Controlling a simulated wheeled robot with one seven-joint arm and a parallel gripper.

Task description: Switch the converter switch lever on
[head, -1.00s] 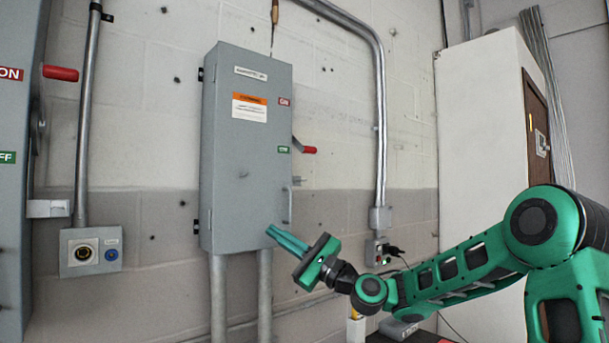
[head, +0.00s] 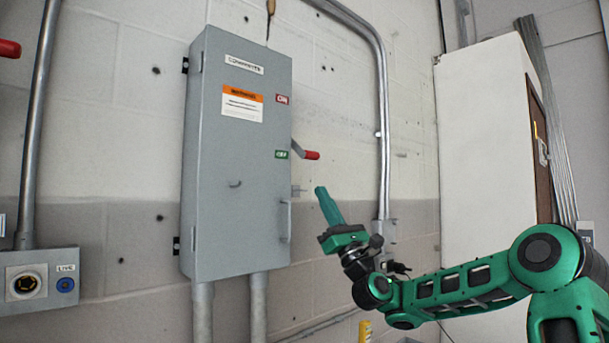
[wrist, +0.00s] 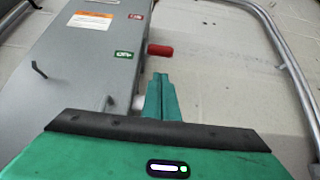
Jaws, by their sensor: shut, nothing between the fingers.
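The converter switch box (head: 235,195) is a grey wall cabinet with an orange warning label, a red ON tag (head: 282,99) and a green OFF tag (head: 281,154). Its switch lever (head: 311,155), with a red grip, sticks out from the right side, level with the green tag. My gripper (head: 322,190) is shut and empty, pointing up just below and slightly right of the lever. In the wrist view, the red grip (wrist: 160,50) is just beyond my closed fingertips (wrist: 160,76), with a visible gap.
Another red lever grip (head: 9,48) shows at the far left edge. A socket box (head: 40,283) is at lower left. A vertical conduit (head: 382,150) runs to the right of the cabinet. A tall white cabinet (head: 485,140) stands at right.

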